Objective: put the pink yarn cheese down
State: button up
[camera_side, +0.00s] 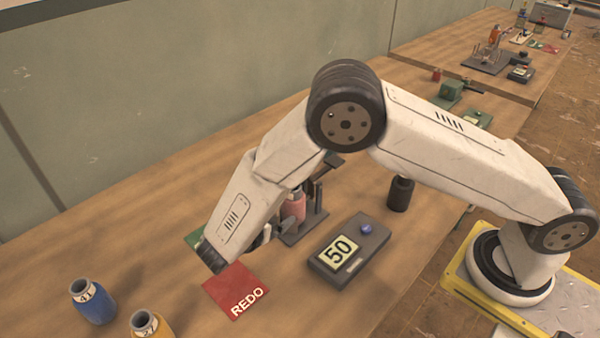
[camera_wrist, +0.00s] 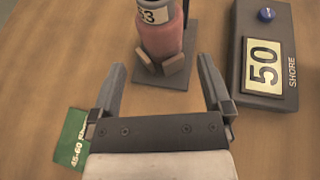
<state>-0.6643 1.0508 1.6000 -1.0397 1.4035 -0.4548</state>
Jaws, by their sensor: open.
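The pink yarn cheese (camera_wrist: 162,38) stands upright on a dark grey stand (camera_wrist: 172,82), with a pale label ending in a 3 near its top. Two small tan pieces sit at its foot. In the side view the cheese (camera_side: 293,207) is partly hidden by my arm. My gripper (camera_wrist: 162,66) is open and empty, its fingers wide apart and pointing toward the cheese. The cheese is beyond the fingertips, and I see no contact. In the side view my gripper is mostly hidden behind my arm.
A grey gauge (camera_side: 350,249) showing 50 lies right of the stand. A red REDO card (camera_side: 237,290) and a green card (camera_wrist: 73,137) lie nearby. Blue (camera_side: 92,303) and yellow (camera_side: 150,326) cheeses stand at front left. A black cylinder (camera_side: 400,193) stands behind the gauge.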

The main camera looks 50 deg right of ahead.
jog(key=shift+v, duration=1.2)
jog(key=shift+d, duration=0.15)
jog(key=s+d+r+m+y, duration=0.4)
jog(key=s+d+m+y, duration=0.2)
jog(key=m, duration=0.4)
jog(key=s+d+r+m+g+y, duration=0.1)
jog(key=s+d+r+m+y, duration=0.4)
jog(key=s+d+m+y, duration=0.2)
jog(key=d+m, duration=0.2)
jog(key=m, duration=0.2)
jog(key=shift+d, duration=0.25)
